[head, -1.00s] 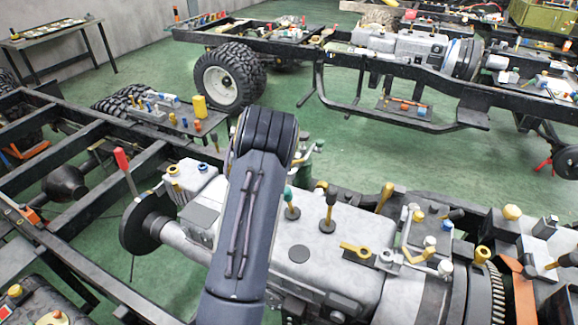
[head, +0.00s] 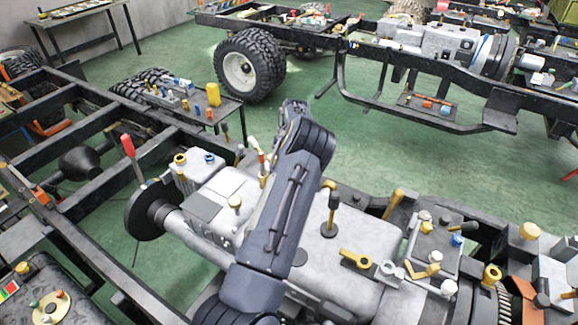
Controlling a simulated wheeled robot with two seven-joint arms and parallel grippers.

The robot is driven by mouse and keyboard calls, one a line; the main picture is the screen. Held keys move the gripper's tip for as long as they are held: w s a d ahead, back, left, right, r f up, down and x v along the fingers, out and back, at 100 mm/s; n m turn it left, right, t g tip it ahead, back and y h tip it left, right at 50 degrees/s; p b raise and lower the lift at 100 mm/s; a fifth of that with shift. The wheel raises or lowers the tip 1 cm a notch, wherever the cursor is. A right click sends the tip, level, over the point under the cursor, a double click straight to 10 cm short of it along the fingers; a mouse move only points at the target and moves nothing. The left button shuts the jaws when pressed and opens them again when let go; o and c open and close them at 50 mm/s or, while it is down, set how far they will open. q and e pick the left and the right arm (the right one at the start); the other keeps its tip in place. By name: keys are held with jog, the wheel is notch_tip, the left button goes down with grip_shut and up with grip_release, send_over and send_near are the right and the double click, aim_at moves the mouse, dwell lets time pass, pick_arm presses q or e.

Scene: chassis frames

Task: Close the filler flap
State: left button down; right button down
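I cannot make out a filler flap in the head view. One of my dark grey arms (head: 285,215) rises from the bottom across the near grey engine and gearbox housing (head: 350,262) and hides part of it. The arm bends at a dark joint at its top, and its far end is hidden behind that joint. Neither gripper shows. The housing carries a black lever with a yellow knob (head: 332,212), a yellow handle (head: 355,258) and a pale-knobbed lever (head: 235,203). A smaller grey box with yellow and blue caps (head: 196,172) sits at its left.
Black chassis rails (head: 85,240) run along the left, with a red-handled lever (head: 128,146). A small dark table (head: 185,118) holds a yellow container (head: 213,94). A second chassis with a large tyre (head: 250,66) stands behind. Green floor (head: 400,155) lies clear between them.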

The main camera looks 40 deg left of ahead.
pick_arm(q)
jog(key=shift+f, duration=0.2)
jog(key=c, duration=1.1)
grip_release()
jog(key=shift+c, duration=0.2)
jog(key=shift+r, duration=0.2)
notch_tip(320, 180, up, 7)
jog(key=w+b, duration=0.1)
jog(key=shift+w+r+b, duration=0.2)
jog(key=shift+w+b, duration=0.05)
jog(key=shift+b, duration=0.15)
